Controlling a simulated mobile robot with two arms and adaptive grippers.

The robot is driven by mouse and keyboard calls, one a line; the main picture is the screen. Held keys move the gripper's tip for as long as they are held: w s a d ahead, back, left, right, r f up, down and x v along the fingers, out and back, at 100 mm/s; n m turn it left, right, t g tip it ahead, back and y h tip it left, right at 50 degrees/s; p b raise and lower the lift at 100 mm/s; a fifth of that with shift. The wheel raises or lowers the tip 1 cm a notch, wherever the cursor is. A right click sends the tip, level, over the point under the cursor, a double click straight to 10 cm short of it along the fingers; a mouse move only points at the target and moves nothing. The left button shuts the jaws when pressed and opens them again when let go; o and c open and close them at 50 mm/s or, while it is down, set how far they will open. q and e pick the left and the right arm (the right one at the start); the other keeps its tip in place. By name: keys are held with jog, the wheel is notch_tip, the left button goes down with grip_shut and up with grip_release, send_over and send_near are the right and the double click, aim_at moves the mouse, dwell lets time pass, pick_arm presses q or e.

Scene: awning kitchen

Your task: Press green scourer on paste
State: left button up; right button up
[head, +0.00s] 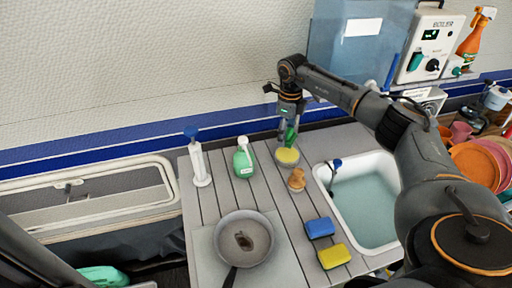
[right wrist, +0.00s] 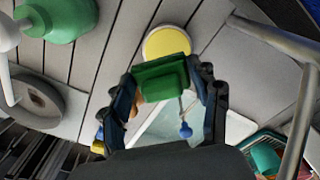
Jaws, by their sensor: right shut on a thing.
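My right gripper (head: 290,122) reaches down over the back of the grey slatted counter and is shut on the green scourer (head: 291,138). In the right wrist view the scourer (right wrist: 160,75) sits between the two fingertips (right wrist: 163,88). The paste (head: 287,156) is a round dish with a yellow top, standing on the counter directly below the scourer. In the right wrist view the paste (right wrist: 167,42) shows just beyond the scourer, which covers its near edge. I cannot tell whether they touch. My left gripper is not in view.
A wooden brush (head: 297,179) stands just in front of the paste. A green bottle (head: 243,160) and a white pump (head: 199,162) are to the left. A filled sink (head: 366,207) is to the right. A pan (head: 244,229), blue sponge (head: 320,228) and yellow sponge (head: 334,256) lie nearer.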

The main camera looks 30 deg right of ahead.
jog(key=shift+w+d, duration=0.25)
jog(key=shift+d, duration=0.25)
jog(key=shift+f, duration=0.15)
jog(key=b, duration=0.4)
send_over(285, 153)
notch_tip(285, 153, down, 5)
jog(key=shift+s+r, duration=0.1)
jog(key=shift+f+b, duration=0.4)
jog(key=shift+b, duration=0.1)
jog(key=shift+f, duration=0.45)
dwell(1.2)
